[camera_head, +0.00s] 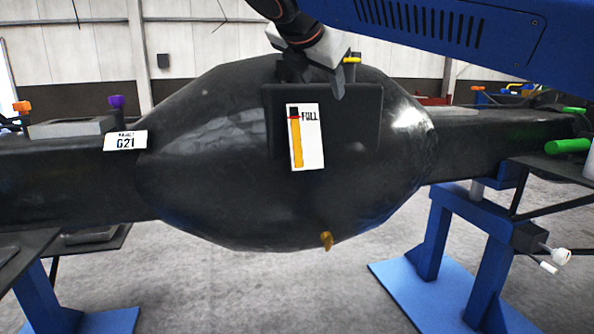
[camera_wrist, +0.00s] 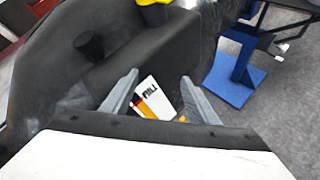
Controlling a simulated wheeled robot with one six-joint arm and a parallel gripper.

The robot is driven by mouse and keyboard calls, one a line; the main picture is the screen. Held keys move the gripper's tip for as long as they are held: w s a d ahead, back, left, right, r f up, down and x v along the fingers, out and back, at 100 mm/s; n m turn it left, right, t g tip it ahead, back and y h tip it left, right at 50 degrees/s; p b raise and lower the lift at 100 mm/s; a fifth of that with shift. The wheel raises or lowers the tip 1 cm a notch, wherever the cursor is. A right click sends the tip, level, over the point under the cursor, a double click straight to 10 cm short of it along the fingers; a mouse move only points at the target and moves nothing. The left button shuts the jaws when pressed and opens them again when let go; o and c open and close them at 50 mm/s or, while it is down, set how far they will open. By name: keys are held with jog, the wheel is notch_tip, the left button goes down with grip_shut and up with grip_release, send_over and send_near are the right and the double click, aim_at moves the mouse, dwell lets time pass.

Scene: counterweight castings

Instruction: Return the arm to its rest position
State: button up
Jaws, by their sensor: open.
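My gripper (camera_head: 316,72) is at the top of the dark bulging casting (camera_head: 210,150), just above the raised block that carries a white label marked FULL (camera_head: 306,137). In the wrist view my gripper (camera_wrist: 158,97) has its two grey fingers spread apart with nothing held between them. The FULL label (camera_wrist: 150,97) shows beyond and between the fingers there. A yellow cap (camera_head: 352,60) stands right beside the gripper, and it also shows at the top of the wrist view (camera_wrist: 155,14). Whether a finger touches the casting cannot be told.
A blue stand (camera_head: 440,240) supports the casting's right arm. Green-handled parts (camera_head: 568,146) lie at the right. A G21 tag (camera_head: 125,140), an orange knob (camera_head: 22,107) and a purple knob (camera_head: 117,102) are at the left. A small brass tap (camera_head: 326,240) hangs below. Open floor shows underneath.

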jog(key=s+d+f+m+g, duration=0.2)
jog(key=s+d+f+m, duration=0.3)
jog(key=d+f, duration=0.5)
jog(key=s+d+f+m+g, duration=0.2)
jog(key=s+d+f+m, duration=0.1)
jog(key=d+f+m, duration=0.65)
jog(key=s+d+f+m+y, duration=0.1)
jog(key=s+f+m, duration=0.3)
jog(key=f, duration=0.4)
jog(key=s+d+f+m+g+y, duration=0.1)
jog(key=s+d+f+m, duration=0.1)
jog(key=s+f+m, duration=0.2)
jog(key=s+d+f+m+g+y, duration=0.1)
jog(key=s+f+m, duration=0.4)
jog(key=f, duration=0.8)
jog(key=s+d, duration=0.1)
jog(key=s, duration=0.2)
jog(key=shift+s+f, duration=0.2)
jog(key=shift+s, duration=0.1)
